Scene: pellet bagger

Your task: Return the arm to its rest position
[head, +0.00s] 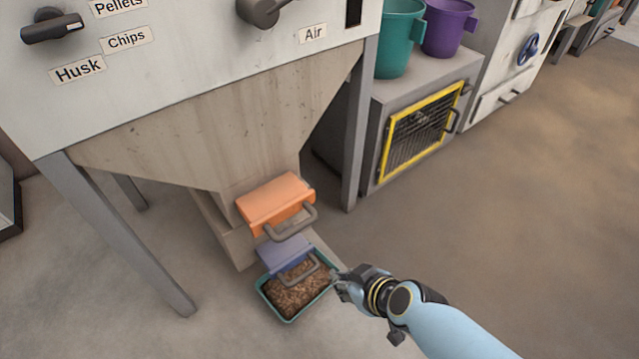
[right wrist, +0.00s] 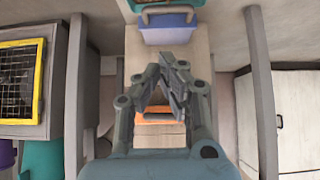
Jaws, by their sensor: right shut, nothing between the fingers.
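My right arm comes in from the lower right of the head view. Its gripper (head: 342,284) is at the right rim of a teal tray (head: 291,318) filled with brown flakes; I cannot tell whether it touches. In the right wrist view my right gripper (right wrist: 172,62) is shut, its fingertips together and nothing between them. A blue flap with a grey handle (head: 284,254) hangs just above the tray and also shows in the right wrist view (right wrist: 168,30). Above it is an orange flap with a handle (head: 275,203), partly hidden behind the fingers in the wrist view (right wrist: 160,116). My left gripper is not in view.
The hopper (head: 200,130) stands on grey legs (head: 130,240), with knobs and labels above. To the right is a grey cabinet with a yellow-framed grille door (head: 421,133), carrying teal (head: 399,40) and purple (head: 447,28) buckets. The floor at the right is clear.

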